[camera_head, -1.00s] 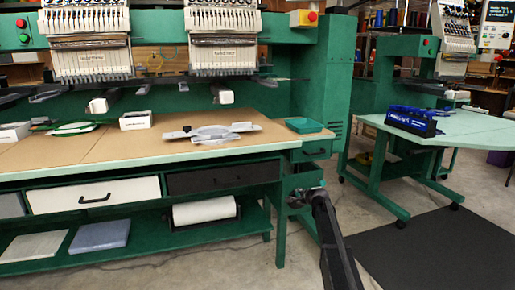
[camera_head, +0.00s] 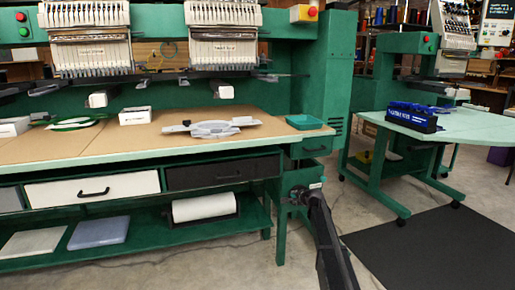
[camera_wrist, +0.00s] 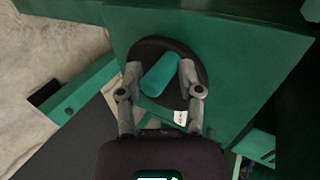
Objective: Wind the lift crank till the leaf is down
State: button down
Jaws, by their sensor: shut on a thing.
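The lift crank is a dark round disc (camera_wrist: 202,75) with a teal cylindrical handle (camera_wrist: 160,75), set on a green panel in the wrist view. My gripper (camera_wrist: 160,88) has its two grey fingers on either side of the handle and is shut on it. In the head view my gripper (camera_head: 296,194) is low at the right end of the green bench, and the crank is mostly hidden there. The brown bench top with a pale edge (camera_head: 150,152) looks about level; I cannot tell which part of it is the leaf.
A teal tray (camera_head: 304,122), a grey hoop frame (camera_head: 215,128) and a white box (camera_head: 135,115) lie on the bench top. A pale round-edged table (camera_head: 460,128) with a blue rack (camera_head: 412,116) stands at right. A black mat (camera_head: 430,250) covers floor at lower right.

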jog(key=shift+d+f, duration=0.1)
jog(key=shift+f, duration=0.5)
jog(key=shift+w, duration=0.15)
jog(key=shift+w+d+f+b, duration=0.15)
jog(key=shift+d+f+b, duration=0.05)
jog(key=shift+f+b, duration=0.45)
jog(key=shift+w+d+f+b, duration=0.1)
jog(key=shift+d+f+b, duration=0.15)
jog(key=shift+f+b, duration=0.4)
jog(key=shift+w+d+f+b, duration=0.2)
jog(key=shift+f+b, duration=0.3)
jog(key=shift+b, duration=0.25)
jog(key=d, duration=0.2)
jog(key=w+d, duration=0.1)
jog(key=shift+w+d+f+b, duration=0.1)
jog(key=shift+d+f+b, duration=0.2)
jog(key=shift+d+f, duration=0.1)
jog(key=shift+a, duration=0.1)
